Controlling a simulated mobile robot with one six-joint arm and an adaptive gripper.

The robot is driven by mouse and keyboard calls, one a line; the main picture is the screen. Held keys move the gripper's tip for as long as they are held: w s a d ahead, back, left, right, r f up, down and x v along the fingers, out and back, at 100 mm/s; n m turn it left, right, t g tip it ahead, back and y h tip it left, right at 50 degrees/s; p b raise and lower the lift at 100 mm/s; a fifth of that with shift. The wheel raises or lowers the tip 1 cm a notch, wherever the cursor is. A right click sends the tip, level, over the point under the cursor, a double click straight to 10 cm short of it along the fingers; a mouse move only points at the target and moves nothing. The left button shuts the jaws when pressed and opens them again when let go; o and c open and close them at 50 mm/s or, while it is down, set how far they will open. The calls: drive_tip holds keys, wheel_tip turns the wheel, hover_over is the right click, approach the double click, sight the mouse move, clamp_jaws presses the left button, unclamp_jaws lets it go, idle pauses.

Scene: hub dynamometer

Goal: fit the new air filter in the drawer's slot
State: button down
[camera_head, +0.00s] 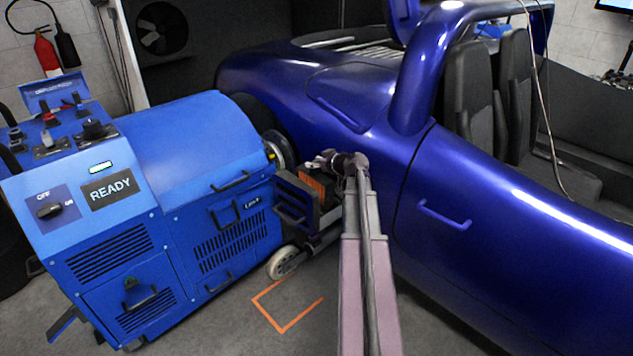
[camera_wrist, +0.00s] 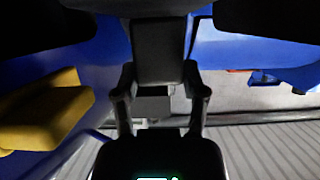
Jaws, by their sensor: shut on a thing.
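My gripper (camera_wrist: 160,72) shows in the wrist view, its two fingers shut on a dark grey block (camera_wrist: 158,45). I cannot tell from its visible face whether this block is the new air filter. In the head view my gripper (camera_head: 328,160) is small and partly hidden at the far end of my arm.
The blue dynamometer (camera_head: 190,150) stands left, its display (camera_head: 110,187) reading READY. It has handles and vents. The blue car (camera_head: 420,180) fills the right. An orange floor marking (camera_head: 283,329) lies on clear floor. A yellow object (camera_wrist: 45,108) shows left in the wrist view.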

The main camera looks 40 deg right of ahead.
sight(317, 175)
drive_tip(key=shift+f+b, duration=0.4)
drive_tip(key=shift+f, duration=0.3)
drive_tip(key=shift+f+b, duration=1.85)
drive_tip(key=shift+f, duration=0.2)
drive_tip(key=shift+c, duration=0.7)
unclamp_jaws()
drive_tip(key=shift+r, duration=0.1)
drive_tip(key=shift+r, duration=0.1)
